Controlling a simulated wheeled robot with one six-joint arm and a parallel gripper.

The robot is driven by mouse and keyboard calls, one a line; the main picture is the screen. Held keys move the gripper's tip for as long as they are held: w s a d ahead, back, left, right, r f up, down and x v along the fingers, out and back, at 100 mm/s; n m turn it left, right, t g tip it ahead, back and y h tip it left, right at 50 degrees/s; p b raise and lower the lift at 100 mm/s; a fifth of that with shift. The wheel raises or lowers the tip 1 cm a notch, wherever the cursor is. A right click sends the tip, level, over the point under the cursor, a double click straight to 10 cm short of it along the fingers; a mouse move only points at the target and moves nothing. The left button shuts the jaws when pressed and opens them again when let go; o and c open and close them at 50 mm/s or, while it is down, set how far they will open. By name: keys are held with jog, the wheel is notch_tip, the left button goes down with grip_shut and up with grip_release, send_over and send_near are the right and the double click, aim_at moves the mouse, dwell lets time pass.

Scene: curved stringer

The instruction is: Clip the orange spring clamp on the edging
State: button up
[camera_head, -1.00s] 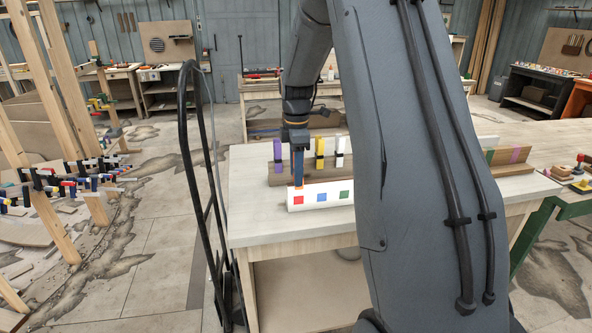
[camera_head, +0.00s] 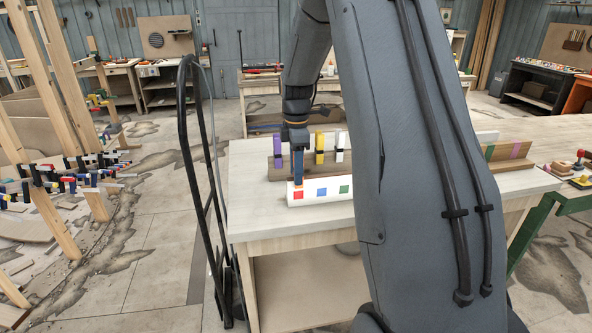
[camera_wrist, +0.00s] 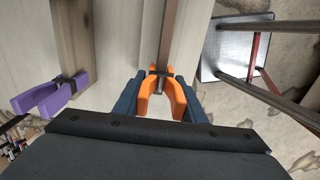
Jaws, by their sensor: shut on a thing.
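My gripper (camera_wrist: 158,98) is shut on the orange spring clamp (camera_wrist: 174,97), which sits between its blue fingers. The clamp points at a thin brown strip (camera_wrist: 172,35), probably the edging, running away along a pale board in the wrist view. Its jaw tips lie in line with the strip's near end; I cannot tell whether they straddle or touch it. In the head view my gripper (camera_head: 298,180) is over the left end of a white piece (camera_head: 322,200) with red, blue and green squares, above the red one. The clamp is mostly hidden there.
Purple (camera_head: 278,145), yellow (camera_head: 319,142) and white (camera_head: 340,140) clamps stand on a brown board behind the white piece. The purple clamp (camera_wrist: 50,97) is left of my gripper in the wrist view. A black hand truck (camera_head: 186,130) stands left of the workbench (camera_head: 255,215).

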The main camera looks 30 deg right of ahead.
jog(key=shift+f, duration=0.2)
jog(key=shift+f, duration=0.3)
jog(key=o, duration=1.3)
jog(key=shift+o, duration=0.2)
jog(key=shift+r+b, duration=1.3)
jog(key=shift+r, duration=2.6)
